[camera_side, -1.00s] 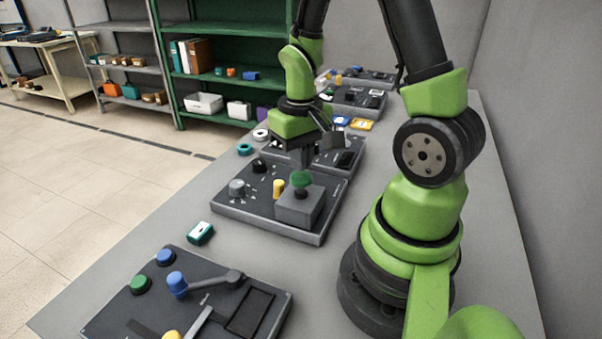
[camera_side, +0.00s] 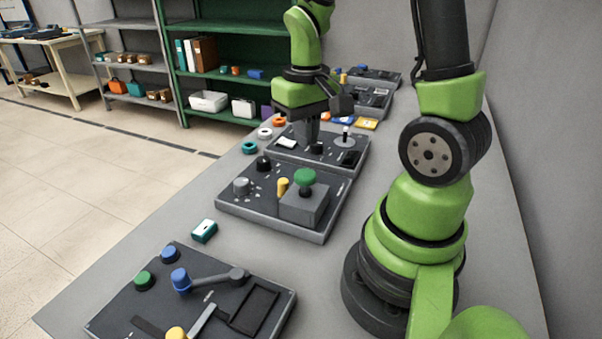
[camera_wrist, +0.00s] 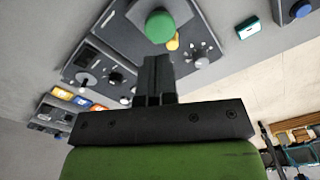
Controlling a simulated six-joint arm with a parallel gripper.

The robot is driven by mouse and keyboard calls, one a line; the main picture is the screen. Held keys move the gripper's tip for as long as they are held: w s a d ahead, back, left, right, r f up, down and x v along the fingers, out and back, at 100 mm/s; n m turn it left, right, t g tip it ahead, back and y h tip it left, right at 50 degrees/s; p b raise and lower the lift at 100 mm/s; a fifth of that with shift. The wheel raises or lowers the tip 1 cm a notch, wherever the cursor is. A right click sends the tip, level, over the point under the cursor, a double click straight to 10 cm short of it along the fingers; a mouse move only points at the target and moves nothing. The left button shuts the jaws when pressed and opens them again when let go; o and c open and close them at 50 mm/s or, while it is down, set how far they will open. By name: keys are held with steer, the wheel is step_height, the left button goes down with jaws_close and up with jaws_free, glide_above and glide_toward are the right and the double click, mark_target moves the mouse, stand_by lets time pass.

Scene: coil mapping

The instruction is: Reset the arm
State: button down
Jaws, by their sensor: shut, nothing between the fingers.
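My gripper (camera_side: 305,138) is shut and empty. In the side view it points down above the panel (camera_side: 352,168) behind the green-button panel. The fingers also show in the wrist view (camera_wrist: 155,75), pressed together. The green mushroom button (camera_side: 305,177) stands on a grey box (camera_side: 303,207) on the nearer panel (camera_side: 262,217), in front of the gripper and apart from it. The button also shows in the wrist view (camera_wrist: 160,26), just beyond the fingertips in the picture.
The nearest panel (camera_side: 130,300) carries blue, green and yellow knobs and a lever. A small teal-and-white block (camera_side: 204,231) lies between panels. Coloured rings, including a teal one (camera_side: 249,147), and cards (camera_side: 366,124) lie beside the farther panels. Shelves (camera_side: 215,75) stand behind the table.

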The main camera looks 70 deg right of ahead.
steer(key=s+a+r+n+t+y, duration=0.1)
steer(key=s+a+r+t, duration=0.1)
steer(key=a+r, duration=0.4)
steer(key=s+a+r+n+t+y, duration=0.1)
steer(key=s+a+r+t, duration=0.2)
steer(key=a+r+t, duration=0.2)
step_height(320, 180, up, 2)
steer(key=shift+s+a+r, duration=0.15)
steer(key=shift+s+a, duration=0.15)
steer(key=shift+a, duration=0.05)
stand_by(0.4)
